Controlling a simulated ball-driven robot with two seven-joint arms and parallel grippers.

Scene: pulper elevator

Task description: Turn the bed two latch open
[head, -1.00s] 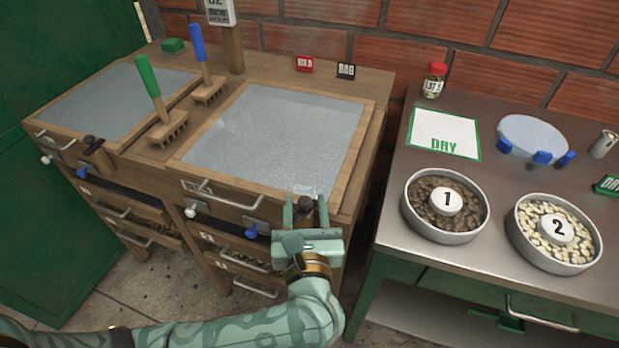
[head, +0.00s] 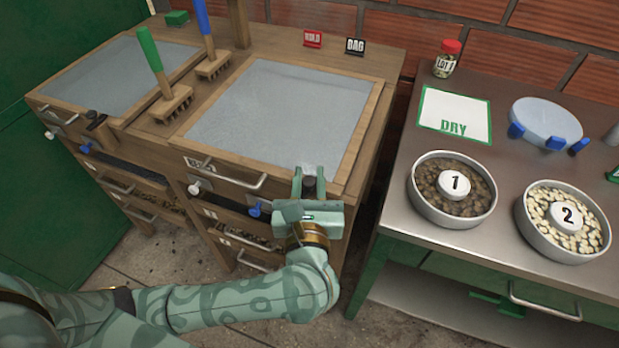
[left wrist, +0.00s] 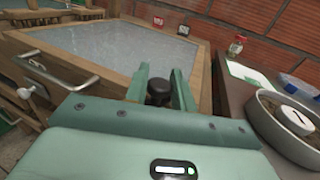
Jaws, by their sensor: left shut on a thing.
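Bed two (head: 285,115) is the right-hand grey bed in the wooden bench. Its latch (head: 309,185) has a dark rounded knob at the bed's front right corner. My left gripper (head: 309,178) is shut on the latch knob, one finger on each side. In the left wrist view the dark knob (left wrist: 159,91) stands between the two green fingers. The lower part of the latch is hidden behind the gripper, so its angle is hard to tell. A similar dark latch (head: 98,124) stands at the front of the left bed. My right gripper is not in view.
Two rakes, green (head: 150,48) and blue (head: 205,20), stand between the beds. A bar handle (head: 228,174), white knob (head: 196,188) and blue knob (head: 256,209) lie left of the gripper. The metal table (head: 400,205) with pans stands close on the right.

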